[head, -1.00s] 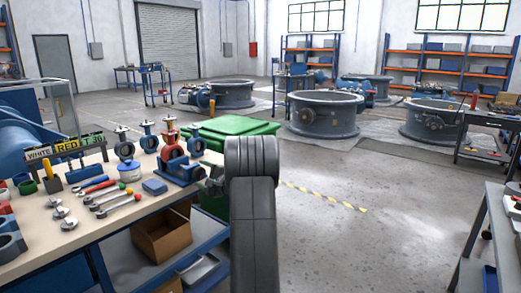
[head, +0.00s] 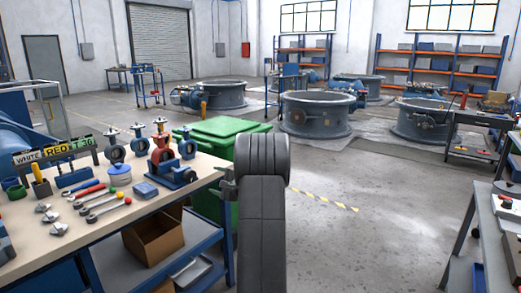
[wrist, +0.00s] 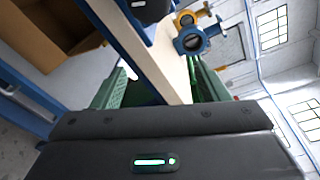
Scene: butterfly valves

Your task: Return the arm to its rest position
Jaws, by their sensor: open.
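My arm (head: 262,220) stands upright in the lower middle of the head view, its dark links folded close to the camera. In the wrist view the dark body of my gripper (wrist: 160,140), with a green light on it, fills the lower part. Its fingertips do not show clearly. No object is seen held. The workbench (head: 130,213) lies left of my arm, and the wrist view also shows its edge, with a blue valve (wrist: 197,39) on it.
A red valve (head: 162,150) and several other valves and tools stand on the workbench. A green bin (head: 217,128) is behind my arm. A cardboard box (head: 155,238) sits on the lower shelf. A grey cart (head: 490,235) stands at right. Open floor (head: 370,175) lies between.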

